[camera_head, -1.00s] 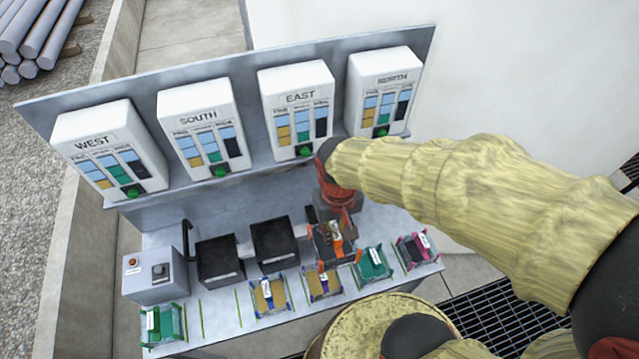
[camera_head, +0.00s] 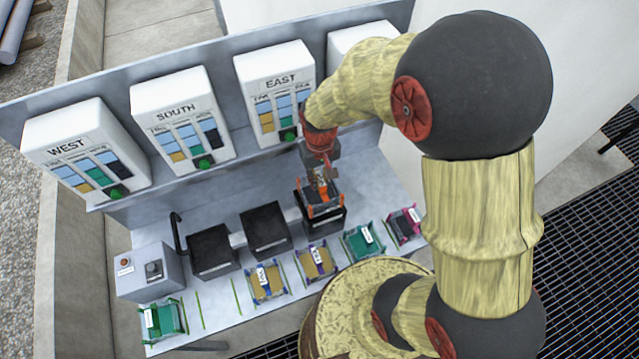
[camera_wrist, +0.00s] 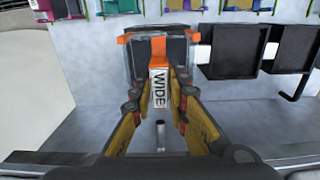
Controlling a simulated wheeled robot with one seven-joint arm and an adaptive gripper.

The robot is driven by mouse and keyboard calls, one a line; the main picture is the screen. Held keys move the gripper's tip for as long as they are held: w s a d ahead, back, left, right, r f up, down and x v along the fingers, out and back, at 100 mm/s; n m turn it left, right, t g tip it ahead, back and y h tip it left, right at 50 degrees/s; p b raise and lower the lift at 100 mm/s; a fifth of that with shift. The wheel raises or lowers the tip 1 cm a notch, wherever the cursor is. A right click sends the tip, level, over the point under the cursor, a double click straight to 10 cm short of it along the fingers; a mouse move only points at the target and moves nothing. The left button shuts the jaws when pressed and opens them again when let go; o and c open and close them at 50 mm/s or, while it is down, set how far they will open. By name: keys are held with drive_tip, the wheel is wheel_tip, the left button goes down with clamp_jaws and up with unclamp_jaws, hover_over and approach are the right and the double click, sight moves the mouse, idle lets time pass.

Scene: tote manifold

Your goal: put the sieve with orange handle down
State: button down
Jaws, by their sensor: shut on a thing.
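The sieve with the orange handle (camera_head: 321,206) is held by my gripper (camera_head: 320,174) at the third, rightmost black box (camera_head: 333,224). In the wrist view the sieve (camera_wrist: 128,60) shows a grey body, orange edge pieces and a label reading WIDE. My gripper's two fingers (camera_wrist: 160,92) close around its handle from both sides. The sieve covers most of the box under it. I cannot tell whether it rests on the rim or hangs just above it.
Two open black boxes (camera_head: 213,256) (camera_head: 266,236) stand to the left. A grey control box (camera_head: 147,275) is at the left end. Several other coloured sieves (camera_head: 267,282) line the front edge. White panels (camera_head: 180,115) stand along the back.

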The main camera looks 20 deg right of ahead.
drive_tip(key=shift+w+d+f, duration=0.25)
drive_tip(key=shift+w+f, duration=0.25)
drive_tip(key=shift+f, duration=1.6)
drive_tip(key=shift+f, duration=0.2)
drive_tip(key=c, duration=1.8)
unclamp_jaws()
drive_tip(key=shift+o, duration=0.3)
drive_tip(key=shift+r, duration=0.1)
